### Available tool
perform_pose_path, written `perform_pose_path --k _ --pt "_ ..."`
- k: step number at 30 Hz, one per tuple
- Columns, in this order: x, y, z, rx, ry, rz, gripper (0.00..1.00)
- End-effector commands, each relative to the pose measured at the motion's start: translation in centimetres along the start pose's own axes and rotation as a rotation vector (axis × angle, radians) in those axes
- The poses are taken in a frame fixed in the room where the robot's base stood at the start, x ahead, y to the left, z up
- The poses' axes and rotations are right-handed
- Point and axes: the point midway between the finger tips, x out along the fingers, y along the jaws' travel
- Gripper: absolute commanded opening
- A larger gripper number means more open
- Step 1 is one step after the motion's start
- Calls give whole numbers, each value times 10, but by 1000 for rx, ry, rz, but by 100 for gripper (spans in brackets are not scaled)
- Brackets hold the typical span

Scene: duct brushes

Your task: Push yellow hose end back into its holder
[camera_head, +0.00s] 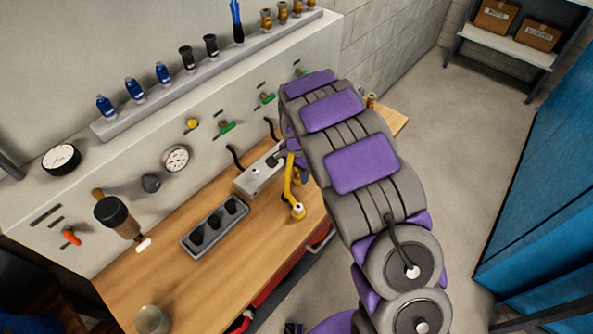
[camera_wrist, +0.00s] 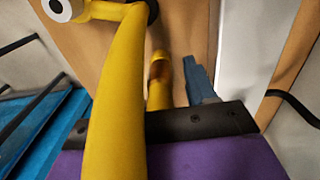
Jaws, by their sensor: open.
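The yellow hose (camera_head: 290,185) hangs by my gripper over the right part of the wooden bench. Its yellow end (camera_head: 298,211) has a pale ring and is low, near the bench's front edge. In the wrist view the hose (camera_wrist: 115,100) runs large and close across the left half, with its ringed end (camera_wrist: 58,8) at the top left. My gripper (camera_head: 296,166) is open beside the hose, mostly hidden by my arm. Its dark bar (camera_wrist: 205,122) shows in the wrist view. I cannot tell which part is the hose's holder, or whether gripper and hose touch.
A grey box (camera_head: 250,182) and a black socket block (camera_head: 200,240) stand left of the hose. The back panel carries a gauge (camera_head: 176,158), a yellow knob (camera_head: 192,124) and green-handled valves (camera_head: 227,127). A glass (camera_head: 151,320) stands front left. Blue cabinets (camera_head: 540,190) are at right.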

Motion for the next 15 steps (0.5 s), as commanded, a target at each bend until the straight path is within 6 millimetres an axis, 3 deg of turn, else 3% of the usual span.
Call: perform_pose_path --k 5,15 --pt "-16 -1 -1 0 3 -4 56" --pt "-89 -1 0 0 2 -1 56"
